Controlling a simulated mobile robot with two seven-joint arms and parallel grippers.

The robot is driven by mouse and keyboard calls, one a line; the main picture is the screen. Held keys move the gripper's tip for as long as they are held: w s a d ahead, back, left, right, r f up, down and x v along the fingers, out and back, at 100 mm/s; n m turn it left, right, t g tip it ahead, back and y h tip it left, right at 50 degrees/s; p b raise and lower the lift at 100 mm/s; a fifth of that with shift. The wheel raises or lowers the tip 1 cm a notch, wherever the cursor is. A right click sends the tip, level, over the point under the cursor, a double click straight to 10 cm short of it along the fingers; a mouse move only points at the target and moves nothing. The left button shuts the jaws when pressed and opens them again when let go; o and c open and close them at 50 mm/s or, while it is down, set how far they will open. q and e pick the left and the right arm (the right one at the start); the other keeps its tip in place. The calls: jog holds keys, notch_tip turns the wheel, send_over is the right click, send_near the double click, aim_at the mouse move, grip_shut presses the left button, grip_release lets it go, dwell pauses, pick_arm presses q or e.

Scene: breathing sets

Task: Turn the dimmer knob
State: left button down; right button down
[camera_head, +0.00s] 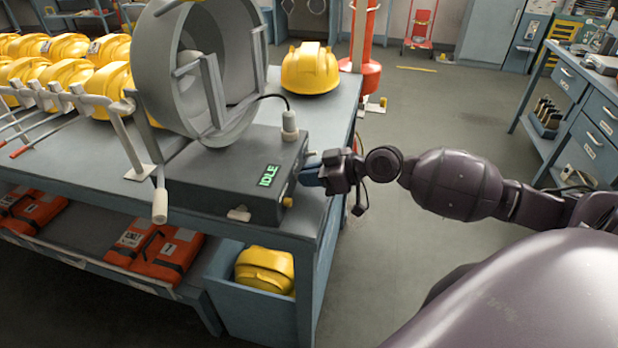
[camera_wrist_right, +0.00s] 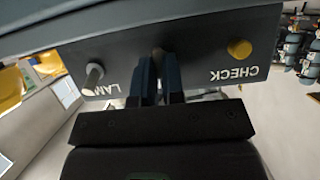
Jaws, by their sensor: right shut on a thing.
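The grey device box (camera_head: 235,180) stands on the workbench with a green "IDLE" display (camera_head: 269,175) on its front. My right gripper (camera_head: 318,172) is at the box's right side panel. In the right wrist view, the panel (camera_wrist_right: 205,50) appears upside down, and my right gripper's two blue fingers (camera_wrist_right: 160,82) are closed on a small knob (camera_wrist_right: 158,58) at its middle. The fingers hide most of this knob and part of the lettering. My left gripper is not in view.
A large grey ring (camera_head: 145,75) stands on the box. A yellow helmet (camera_head: 310,70) sits behind, and several more stand at left.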

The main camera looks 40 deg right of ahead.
dwell(0.3)
jog(key=c, duration=1.2)
grip_release()
jog(key=v, duration=1)
jog(key=shift+s+d+r+b, duration=0.2)
jog(key=shift+s+b, duration=0.1)
jog(key=shift+b, duration=0.05)
